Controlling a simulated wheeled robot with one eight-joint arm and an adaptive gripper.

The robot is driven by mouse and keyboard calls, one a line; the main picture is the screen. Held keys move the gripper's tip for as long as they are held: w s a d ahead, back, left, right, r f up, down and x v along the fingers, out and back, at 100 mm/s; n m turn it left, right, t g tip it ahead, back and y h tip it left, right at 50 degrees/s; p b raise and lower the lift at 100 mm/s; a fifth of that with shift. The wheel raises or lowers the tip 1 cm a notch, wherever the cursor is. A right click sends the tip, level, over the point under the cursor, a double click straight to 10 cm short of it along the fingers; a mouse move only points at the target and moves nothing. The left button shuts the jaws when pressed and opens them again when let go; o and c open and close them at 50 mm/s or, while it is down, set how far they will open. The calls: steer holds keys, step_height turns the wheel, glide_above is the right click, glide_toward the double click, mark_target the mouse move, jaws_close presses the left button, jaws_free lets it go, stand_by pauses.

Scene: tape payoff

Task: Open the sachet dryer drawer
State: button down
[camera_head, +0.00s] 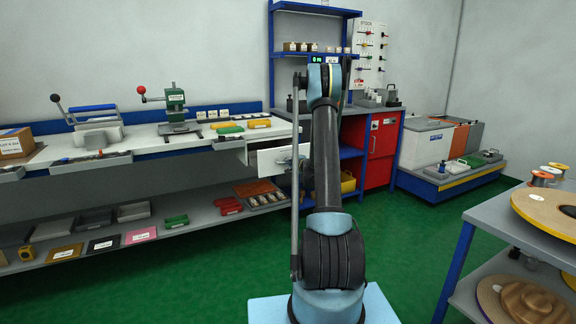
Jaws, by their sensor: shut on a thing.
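A pale flat panel (266,162), which looks like a drawer front, stands at the right end of the long bench, left of my arm. My gripper (288,162) is at this panel, small in view and partly hidden by my arm. It appears shut on a handle at the panel's front. The fingertips and the handle cannot be told apart clearly. How far the drawer stands out from the bench is hard to tell, as my arm hides its right side.
The long bench (190,143) carries a green press (175,108) and coloured trays. Its lower shelf (120,233) holds several bins. A red cabinet (382,150) stands behind my arm. A grey table with reels (548,212) is at the right. Green floor between is clear.

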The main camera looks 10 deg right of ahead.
steer(key=c, duration=2)
jaws_free()
steer(key=shift+f, duration=0.1)
steer(key=v, duration=1.2)
